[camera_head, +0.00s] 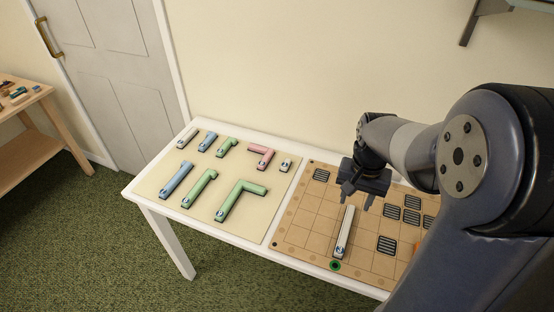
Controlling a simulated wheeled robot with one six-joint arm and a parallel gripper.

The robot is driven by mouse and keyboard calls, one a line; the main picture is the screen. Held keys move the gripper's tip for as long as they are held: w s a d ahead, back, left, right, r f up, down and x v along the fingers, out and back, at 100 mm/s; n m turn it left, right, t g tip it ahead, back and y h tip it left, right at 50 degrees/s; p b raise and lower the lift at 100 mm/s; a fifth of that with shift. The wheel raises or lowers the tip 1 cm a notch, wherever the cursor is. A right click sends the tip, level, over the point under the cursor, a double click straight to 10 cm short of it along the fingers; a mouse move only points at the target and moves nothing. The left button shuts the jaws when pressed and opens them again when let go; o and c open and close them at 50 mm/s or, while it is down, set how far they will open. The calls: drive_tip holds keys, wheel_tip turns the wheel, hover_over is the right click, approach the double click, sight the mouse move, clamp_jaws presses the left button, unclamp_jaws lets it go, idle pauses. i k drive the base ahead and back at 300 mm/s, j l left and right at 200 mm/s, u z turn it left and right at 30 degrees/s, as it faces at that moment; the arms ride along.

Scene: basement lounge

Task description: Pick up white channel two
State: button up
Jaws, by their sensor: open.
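A long white channel piece (345,228) lies on the tan grid board (286,238), its dark-marked end toward the front edge. Another white piece (187,138) lies at the far left of the pale mat (243,215), and a short white one (286,165) lies at the mat's right. The marks are too small to read, so I cannot tell which is number two. My gripper (357,199) is open, with its fingers pointing down over the board near the far end of the long white piece. Nothing shows between the fingers.
Blue, green and pink pieces (262,157) lie on the mat. Dark slatted tiles (387,245) sit on several board squares. A green ring (335,266) is at the board's front edge. My arm covers the board's right side. A wooden side table (26,105) stands at left.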

sight(193, 132)
drive_tip(key=i+j+u, duration=0.1)
drive_tip(key=j, duration=0.35)
drive_tip(key=i+j+u, duration=0.1)
drive_tip(key=j, duration=0.3)
drive_tip(key=i+j, duration=0.25)
drive_tip(key=j, duration=0.15)
drive_tip(key=i+j+u, duration=0.15)
drive_tip(key=j, duration=0.3)
drive_tip(key=i+j+u, duration=0.1)
drive_tip(key=j, duration=0.25)
drive_tip(key=i+j+u, duration=0.1)
drive_tip(key=i+j, duration=0.2)
drive_tip(key=j, duration=0.1)
